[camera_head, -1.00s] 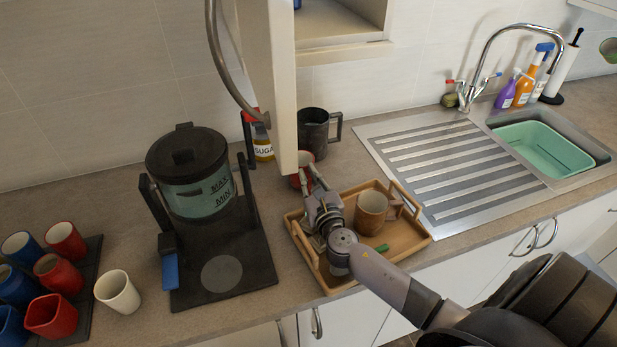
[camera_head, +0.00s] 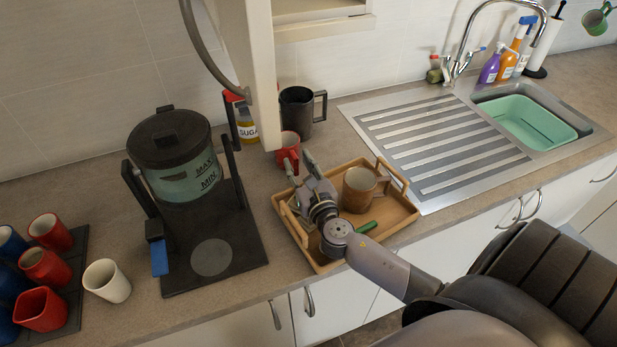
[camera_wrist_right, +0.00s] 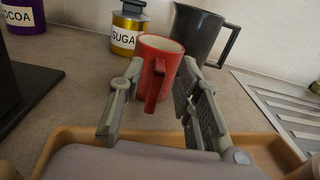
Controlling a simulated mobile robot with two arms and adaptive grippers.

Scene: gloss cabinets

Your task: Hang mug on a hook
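A red mug (camera_head: 288,150) stands upright on the counter behind the wooden tray; it also shows in the right wrist view (camera_wrist_right: 174,52), its handle facing my gripper. My right gripper (camera_head: 299,163) is open in front of the mug. In the right wrist view my right gripper (camera_wrist_right: 158,85) has a finger on each side of the handle, with gaps visible. A green mug (camera_head: 597,20) appears to hang at the upper right edge; any hook there is too small to make out. My left gripper is not in view.
The wooden tray (camera_head: 401,216) holds a brown mug (camera_head: 359,190) and lies below my right arm. A dark jug (camera_head: 297,112) and sugar jar (camera_head: 246,130) stand behind the red mug. An open cabinet door (camera_head: 243,60) hangs overhead. A coffee machine (camera_head: 172,140) stands left.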

